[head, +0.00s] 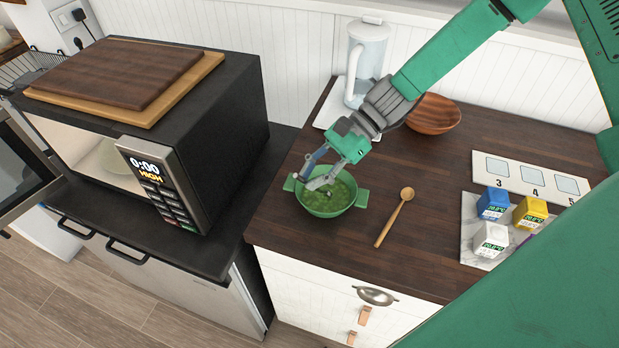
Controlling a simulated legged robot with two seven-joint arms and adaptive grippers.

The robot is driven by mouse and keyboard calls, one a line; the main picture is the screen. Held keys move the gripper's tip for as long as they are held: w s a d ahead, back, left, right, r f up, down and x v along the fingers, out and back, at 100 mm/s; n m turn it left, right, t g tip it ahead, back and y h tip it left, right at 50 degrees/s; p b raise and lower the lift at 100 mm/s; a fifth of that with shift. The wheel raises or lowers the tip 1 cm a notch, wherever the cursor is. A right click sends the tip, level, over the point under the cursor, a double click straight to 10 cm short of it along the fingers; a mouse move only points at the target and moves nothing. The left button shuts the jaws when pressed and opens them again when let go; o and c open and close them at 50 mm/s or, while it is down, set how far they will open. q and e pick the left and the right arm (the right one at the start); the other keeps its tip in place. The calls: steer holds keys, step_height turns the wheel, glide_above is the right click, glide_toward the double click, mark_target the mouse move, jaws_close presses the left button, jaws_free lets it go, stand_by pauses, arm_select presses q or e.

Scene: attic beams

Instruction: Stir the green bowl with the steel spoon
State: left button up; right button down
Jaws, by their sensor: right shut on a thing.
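The green bowl (330,209) with two side handles stands on the dark wooden counter, filled with a green, lumpy content. My right gripper (321,178) comes down from the upper right and is over the bowl. It is shut on the steel spoon (329,192), of which only a small grey part shows between the fingers and the green content. The gripper hides most of the spoon and the bowl's back rim. My left gripper is not in view.
A wooden spoon (395,217) lies right of the bowl. A wooden bowl (433,114) and a clear jug (366,62) stand behind. Coloured blocks sit on a marble board (469,245) at right, before a numbered panel (487,173). An open microwave (232,110) stands left.

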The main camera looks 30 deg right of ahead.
mark_target(294, 176)
steer(key=shift+w+f, duration=0.1)
steer(key=shift+w, duration=0.15)
steer(key=shift+s+a, duration=0.1)
steer(key=shift+a, duration=0.1)
steer(key=shift+s+a+r, duration=0.1)
steer(key=shift+a+r, duration=0.5)
steer(key=shift+r, duration=0.35)
steer(key=shift+s+a+r, duration=0.1)
steer(key=shift+a+r, duration=0.5)
steer(key=shift+r, duration=0.35)
steer(key=shift+s+a+r, duration=0.1)
steer(key=shift+a+r, duration=0.5)
steer(key=shift+r, duration=0.35)
steer(key=shift+r, duration=2.5)
